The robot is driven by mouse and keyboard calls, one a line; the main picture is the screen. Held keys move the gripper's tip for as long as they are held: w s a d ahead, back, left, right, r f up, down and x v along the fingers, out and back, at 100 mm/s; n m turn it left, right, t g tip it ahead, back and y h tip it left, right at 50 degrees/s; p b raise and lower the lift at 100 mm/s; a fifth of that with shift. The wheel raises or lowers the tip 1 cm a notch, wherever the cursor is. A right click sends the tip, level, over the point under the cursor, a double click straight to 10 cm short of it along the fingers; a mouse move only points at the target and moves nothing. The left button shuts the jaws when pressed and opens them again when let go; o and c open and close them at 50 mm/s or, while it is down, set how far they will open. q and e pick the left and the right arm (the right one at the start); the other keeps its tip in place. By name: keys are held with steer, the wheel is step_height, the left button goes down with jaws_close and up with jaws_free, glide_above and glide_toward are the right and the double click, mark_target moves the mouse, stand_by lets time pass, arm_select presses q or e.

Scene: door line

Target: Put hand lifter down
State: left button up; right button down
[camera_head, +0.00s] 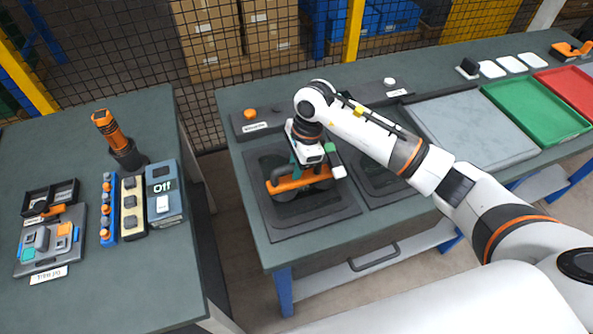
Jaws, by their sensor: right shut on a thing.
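The hand lifter (297,183) has an orange bar handle with dark round cups under it. It is over the dark square pad (320,219) on the middle table. My right gripper (309,166) reaches down from above and is shut on the orange handle. The lifter looks roughly level. I cannot tell whether its cups touch the pad, as the handle and gripper hide part of them. My left gripper is not in view.
A second dark pad (375,181) lies right of the first, partly behind my arm. Further right are a grey panel (470,133), a green tray (540,113) and a red tray (572,90). The left table (100,285) holds a driver, switches and a fixture.

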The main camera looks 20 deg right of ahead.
steer(key=shift+d+p+x, duration=0.25)
steer(key=shift+p+x, duration=0.15)
steer(key=shift+x, duration=0.8)
steer(key=shift+f, duration=0.35)
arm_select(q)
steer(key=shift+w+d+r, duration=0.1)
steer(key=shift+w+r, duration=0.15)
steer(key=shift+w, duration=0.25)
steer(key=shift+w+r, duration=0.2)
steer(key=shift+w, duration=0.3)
arm_select(e)
steer(key=c, duration=1.8)
jaws_free()
steer(key=shift+f, duration=0.2)
steer(key=o, duration=0.5)
steer(key=shift+c, duration=0.2)
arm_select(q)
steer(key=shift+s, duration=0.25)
arm_select(e)
steer(key=shift+r, duration=0.1)
